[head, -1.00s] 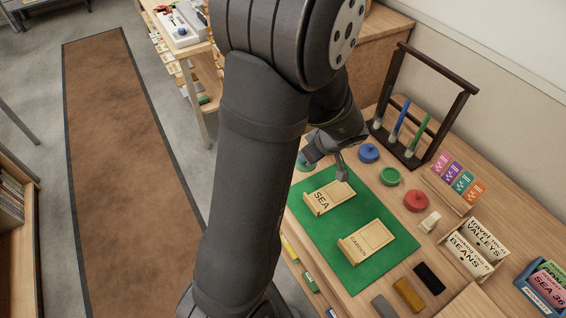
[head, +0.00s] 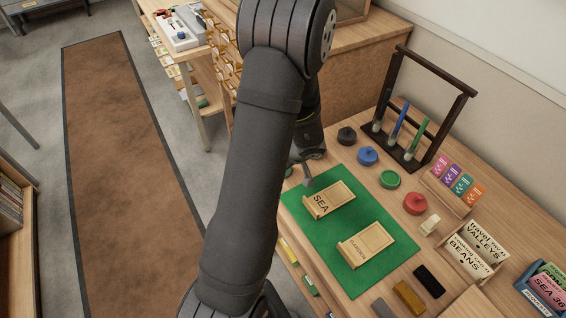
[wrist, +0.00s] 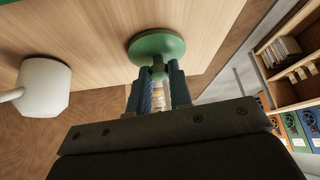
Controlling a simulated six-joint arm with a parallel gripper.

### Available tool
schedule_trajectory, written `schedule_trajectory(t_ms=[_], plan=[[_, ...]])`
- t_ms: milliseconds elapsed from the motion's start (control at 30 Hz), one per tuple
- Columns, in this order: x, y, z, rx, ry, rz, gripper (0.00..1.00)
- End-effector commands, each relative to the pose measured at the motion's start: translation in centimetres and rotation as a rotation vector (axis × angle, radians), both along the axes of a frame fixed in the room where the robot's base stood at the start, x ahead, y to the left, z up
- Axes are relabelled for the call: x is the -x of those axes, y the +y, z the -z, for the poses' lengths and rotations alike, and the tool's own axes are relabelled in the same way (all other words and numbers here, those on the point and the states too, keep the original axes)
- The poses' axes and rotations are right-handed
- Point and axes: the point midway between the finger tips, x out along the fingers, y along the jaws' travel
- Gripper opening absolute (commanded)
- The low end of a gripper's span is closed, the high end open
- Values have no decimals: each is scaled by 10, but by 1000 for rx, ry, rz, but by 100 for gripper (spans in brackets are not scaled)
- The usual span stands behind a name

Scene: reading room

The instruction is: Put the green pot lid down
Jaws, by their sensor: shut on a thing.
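The green pot lid (wrist: 157,46) is a round green disc with a small knob. In the wrist view my gripper (wrist: 158,85) is shut on its knob, with a finger on each side. A pale wooden surface lies behind the disc; I cannot tell whether the lid touches it. In the head view my gripper (head: 308,176) is at the upper left corner of the green mat (head: 335,222), partly hidden by my arm. A sliver of green (head: 289,171) beside it may be the lid. A green round pot (head: 390,179) stands right of the mat.
Black (head: 347,136), blue (head: 368,156) and red (head: 415,203) pots line up with the green one. A dark brush rack (head: 412,150) stands behind. Wooden holders marked SEA (head: 328,199) and GARDEN (head: 366,245) lie on the mat. A white mug (wrist: 43,87) shows in the wrist view.

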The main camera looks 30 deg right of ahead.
Motion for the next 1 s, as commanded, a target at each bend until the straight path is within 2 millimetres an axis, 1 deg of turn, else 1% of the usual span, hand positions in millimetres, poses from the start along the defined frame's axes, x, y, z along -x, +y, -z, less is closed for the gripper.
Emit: schedule_trajectory(t_ms=[267,300,400,667,767,867,1000], plan=[[0,0,2,0,0,0,0],[0,0,2,0,-1,0,23],[0,0,2,0,-1,-1,41],[0,0,2,0,-1,-1,41],[0,0,-2,1,-1,0,41],[4,-2,-10,2,-3,-1,41],[15,-4,-29,4,-3,1,41]])
